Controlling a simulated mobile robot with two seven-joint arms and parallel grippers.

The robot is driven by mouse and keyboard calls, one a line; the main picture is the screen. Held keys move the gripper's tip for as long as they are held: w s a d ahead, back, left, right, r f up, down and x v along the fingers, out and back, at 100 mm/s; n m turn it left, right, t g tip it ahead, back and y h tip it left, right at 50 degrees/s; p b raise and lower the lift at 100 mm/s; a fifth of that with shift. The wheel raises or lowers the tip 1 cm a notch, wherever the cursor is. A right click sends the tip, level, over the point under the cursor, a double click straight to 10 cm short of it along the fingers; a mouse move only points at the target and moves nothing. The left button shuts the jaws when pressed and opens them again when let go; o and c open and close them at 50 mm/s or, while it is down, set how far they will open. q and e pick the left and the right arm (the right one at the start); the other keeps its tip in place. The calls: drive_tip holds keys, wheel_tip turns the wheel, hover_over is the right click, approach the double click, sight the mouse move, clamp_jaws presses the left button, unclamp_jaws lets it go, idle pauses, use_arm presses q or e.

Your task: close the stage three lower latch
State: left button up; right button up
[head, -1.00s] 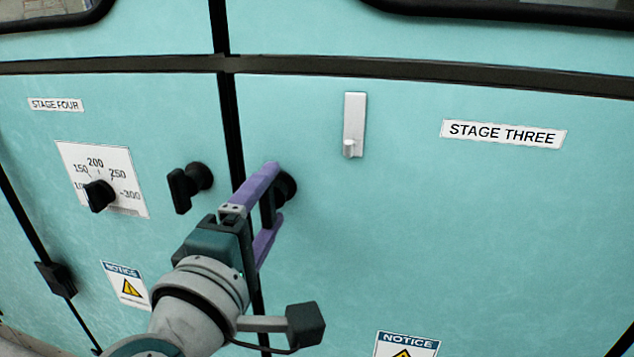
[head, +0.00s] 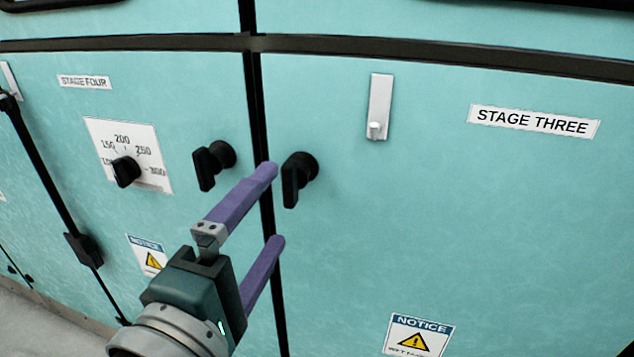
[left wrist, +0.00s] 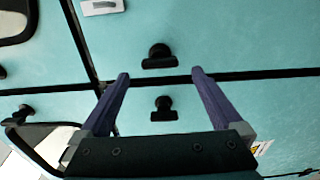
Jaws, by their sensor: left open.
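The stage three lower latch (head: 298,180) is a black knob with a flat handle hanging straight down, parallel to the dark seam beside it. It is on the teal stage three panel, just right of the seam, and also shows in the left wrist view (left wrist: 159,58). My left gripper (head: 274,204) has two purple fingers, open and empty. Its tips are left of and below the latch in the head view, apart from it. In the left wrist view the latch shows beyond the gap between the fingertips (left wrist: 160,73). My right gripper is not in view.
A similar black latch (head: 212,165) is on the stage four panel, left of the seam, near the upper finger. A dial (head: 126,172) is farther left. A silver hook (head: 379,108) and the STAGE THREE label (head: 533,121) are to the right.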

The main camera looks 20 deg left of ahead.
use_arm(q)
drive_tip(key=s, duration=0.3)
drive_tip(key=s+d+r+m+g+h+p, duration=0.4)
drive_tip(key=d+r+m+g+h+p, duration=0.25)
drive_tip(key=m+p, duration=0.5)
drive_tip(key=s+a+r+m+g+y+p, duration=0.75)
drive_tip(key=s+a+p, duration=0.25)
drive_tip(key=s+a, duration=0.25)
wheel_tip(320, 180, up, 35)
drive_tip(key=p, duration=3.4)
drive_tip(key=shift+d+r+m+h+p, duration=0.2)
drive_tip(key=shift+d+m+h+p, duration=0.1)
drive_tip(key=shift+d+m+p, duration=0.1)
